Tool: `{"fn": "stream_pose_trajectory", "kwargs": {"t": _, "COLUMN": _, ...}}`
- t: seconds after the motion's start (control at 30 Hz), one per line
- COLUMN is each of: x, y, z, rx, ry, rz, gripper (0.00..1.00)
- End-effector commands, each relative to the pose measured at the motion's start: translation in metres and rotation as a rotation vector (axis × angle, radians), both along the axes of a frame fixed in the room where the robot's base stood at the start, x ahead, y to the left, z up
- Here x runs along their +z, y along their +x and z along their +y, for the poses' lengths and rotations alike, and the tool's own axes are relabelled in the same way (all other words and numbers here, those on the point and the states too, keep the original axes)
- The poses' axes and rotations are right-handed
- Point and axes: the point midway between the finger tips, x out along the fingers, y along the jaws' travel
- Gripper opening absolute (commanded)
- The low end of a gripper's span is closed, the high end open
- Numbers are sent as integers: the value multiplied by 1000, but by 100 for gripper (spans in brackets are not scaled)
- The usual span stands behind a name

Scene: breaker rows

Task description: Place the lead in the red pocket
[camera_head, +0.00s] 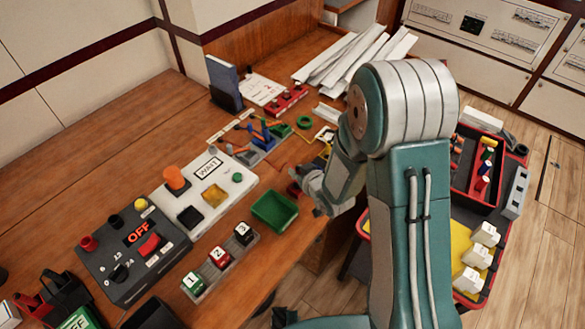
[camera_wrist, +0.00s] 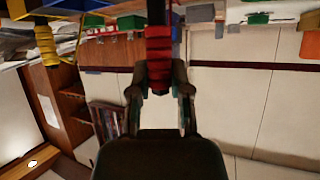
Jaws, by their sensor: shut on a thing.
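My gripper (camera_head: 308,183) is over the desk, just behind the green tray. In the wrist view my gripper (camera_wrist: 160,88) is shut on a ribbed red lead end (camera_wrist: 158,45) with a dark tip between the fingers. In the head view a small part of the red lead (camera_head: 293,188) shows at the fingertips, and my arm hides much around it. I cannot tell for sure which red part is the red pocket. In the wrist view a ribbed yellow piece (camera_wrist: 46,44) hangs to the left, apart from my gripper.
The green tray (camera_head: 275,211) is close in front of my gripper. Numbered blocks (camera_head: 220,257), a WAIT panel (camera_head: 209,168) and an OFF box (camera_head: 137,236) stand left. A red strip (camera_head: 287,100) with knobs and white papers (camera_head: 345,55) lie behind. A cart (camera_head: 443,250) stands right.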

Motion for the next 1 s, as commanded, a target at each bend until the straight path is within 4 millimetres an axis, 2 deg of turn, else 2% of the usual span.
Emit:
{"fn": "stream_pose_trajectory", "kwargs": {"t": 0.03, "x": -8, "y": -3, "z": -1, "rx": 0, "ry": -1, "rz": 4, "gripper": 0}}
{"fn": "stream_pose_trajectory", "kwargs": {"t": 0.17, "x": -18, "y": -6, "z": -2, "rx": 2, "ry": -3, "rz": 2, "gripper": 0}}
{"fn": "stream_pose_trajectory", "kwargs": {"t": 0.5, "x": -20, "y": -6, "z": -1, "rx": 2, "ry": -2, "rz": 0, "gripper": 0}}
{"fn": "stream_pose_trajectory", "kwargs": {"t": 0.53, "x": -20, "y": -5, "z": -2, "rx": 2, "ry": -2, "rz": -1, "gripper": 38}}
{"fn": "stream_pose_trajectory", "kwargs": {"t": 0.57, "x": -20, "y": -5, "z": -2, "rx": 2, "ry": -2, "rz": -1, "gripper": 52}}
{"fn": "stream_pose_trajectory", "kwargs": {"t": 0.6, "x": -20, "y": -5, "z": -2, "rx": 2, "ry": -2, "rz": -1, "gripper": 59}}
{"fn": "stream_pose_trajectory", "kwargs": {"t": 1.0, "x": -18, "y": -5, "z": -1, "rx": 3, "ry": -3, "rz": -1, "gripper": 59}}
